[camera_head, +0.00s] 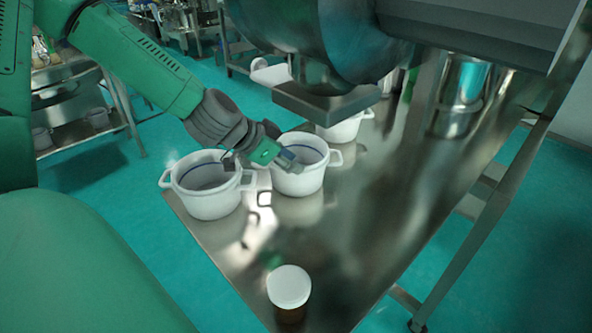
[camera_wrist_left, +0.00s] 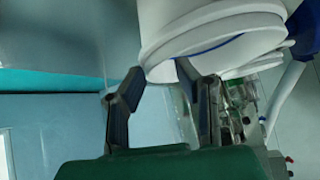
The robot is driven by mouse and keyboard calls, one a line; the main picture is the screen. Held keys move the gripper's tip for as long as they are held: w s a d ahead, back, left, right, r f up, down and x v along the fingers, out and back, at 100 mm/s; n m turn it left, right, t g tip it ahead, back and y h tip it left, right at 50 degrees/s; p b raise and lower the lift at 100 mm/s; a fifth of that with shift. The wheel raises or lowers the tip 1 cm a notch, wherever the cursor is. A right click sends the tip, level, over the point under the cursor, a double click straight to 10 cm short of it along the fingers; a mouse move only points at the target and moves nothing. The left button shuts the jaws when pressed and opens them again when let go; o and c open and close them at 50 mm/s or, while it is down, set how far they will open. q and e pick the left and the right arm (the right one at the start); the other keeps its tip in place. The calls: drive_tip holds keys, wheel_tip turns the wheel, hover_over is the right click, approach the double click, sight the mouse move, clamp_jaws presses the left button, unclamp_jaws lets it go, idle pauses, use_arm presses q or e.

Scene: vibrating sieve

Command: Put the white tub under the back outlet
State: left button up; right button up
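Several white tubs with side handles and a blue inner line stand on the steel table (camera_head: 395,215). One tub (camera_head: 210,203) is at the left edge, another (camera_head: 300,181) is right of it, and a third (camera_head: 345,131) is partly hidden under a square metal outlet (camera_head: 325,101). My left gripper (camera_head: 288,160) is at the near-left rim of the middle tub. In the left wrist view its fingers (camera_wrist_left: 158,80) are apart, with a white tub (camera_wrist_left: 215,35) close beyond them; I cannot tell whether they touch it. My right gripper is out of view.
A brown jar with a white lid (camera_head: 289,288) stands near the front corner. The table's right middle is clear.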

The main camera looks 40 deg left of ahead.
sight(318, 176)
use_arm(q)
drive_tip(key=shift+w+f, duration=0.25)
drive_tip(key=shift+f, duration=0.15)
drive_tip(key=shift+d, duration=0.4)
drive_tip(key=shift+w+d+f+b, duration=0.2)
drive_tip(key=shift+w+d+f, duration=0.25)
drive_tip(key=shift+d, duration=0.2)
drive_tip(key=shift+w+d+f+b, duration=0.2)
drive_tip(key=shift+w+d+f, duration=0.15)
drive_tip(key=shift+w+d, duration=0.2)
drive_tip(key=shift+w+a+f, duration=0.1)
drive_tip(key=shift+w+f, duration=0.75)
drive_tip(key=shift+f, duration=0.1)
drive_tip(key=shift+a+f, duration=0.2)
drive_tip(key=shift+a, duration=0.5)
drive_tip(key=shift+d+r, duration=0.1)
drive_tip(key=shift+d, duration=0.25)
clamp_jaws()
drive_tip(key=shift+d+r, duration=0.2)
drive_tip(key=shift+d, duration=0.45)
drive_tip(key=shift+a, duration=0.15)
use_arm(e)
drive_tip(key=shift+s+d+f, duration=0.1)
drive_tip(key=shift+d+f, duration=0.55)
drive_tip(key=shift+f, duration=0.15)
